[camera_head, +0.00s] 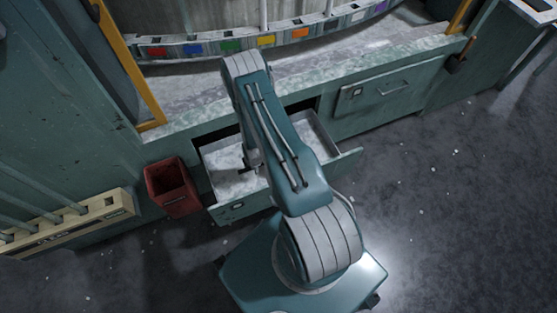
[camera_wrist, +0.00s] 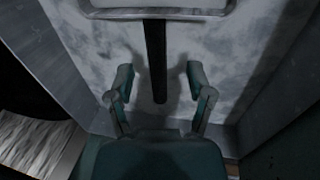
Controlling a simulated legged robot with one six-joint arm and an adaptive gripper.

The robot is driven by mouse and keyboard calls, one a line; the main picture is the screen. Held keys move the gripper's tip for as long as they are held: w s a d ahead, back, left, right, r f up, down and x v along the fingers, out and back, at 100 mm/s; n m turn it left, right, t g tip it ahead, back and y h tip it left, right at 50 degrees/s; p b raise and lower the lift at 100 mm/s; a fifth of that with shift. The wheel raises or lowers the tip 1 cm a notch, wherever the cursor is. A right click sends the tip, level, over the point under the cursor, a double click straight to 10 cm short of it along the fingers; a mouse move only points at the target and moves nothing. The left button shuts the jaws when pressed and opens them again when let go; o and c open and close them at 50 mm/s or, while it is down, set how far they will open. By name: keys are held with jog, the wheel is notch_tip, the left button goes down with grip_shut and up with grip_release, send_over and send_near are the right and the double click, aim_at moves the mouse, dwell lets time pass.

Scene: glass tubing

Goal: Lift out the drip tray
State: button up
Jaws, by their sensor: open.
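A pulled-out drawer (camera_head: 225,209) stands open below the ledge in the head view. Inside it is a pale, mottled tray-like surface (camera_head: 226,183), which I take for the drip tray; my arm hides part of it. In the wrist view the same mottled surface (camera_wrist: 100,45) lies below my gripper. My gripper (camera_wrist: 159,74) is open and points down into the drawer. A dark upright bar (camera_wrist: 156,50) shows between its two fingers, apart from both. I cannot tell whether the bar is joined to the tray. A pale raised rim (camera_wrist: 110,14) crosses the top of the wrist view.
A dark red bin (camera_head: 172,188) stands at the drawer's left. A closed drawer (camera_head: 375,100) is to the right. A yellow post (camera_head: 130,65) and a curved band with coloured squares (camera_head: 230,45) are behind. The grey floor (camera_head: 440,210) at right is clear.

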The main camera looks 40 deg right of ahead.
jog(key=f, duration=0.2)
jog(key=shift+w+d+f, duration=0.25)
jog(key=shift+f, duration=0.05)
jog(key=shift+w+d+f, duration=0.15)
jog(key=shift+d+f, duration=0.25)
jog(key=shift+f, duration=0.05)
jog(key=shift+a, duration=0.35)
grip_shut()
jog(key=shift+r, duration=0.1)
jog(key=shift+d, duration=0.15)
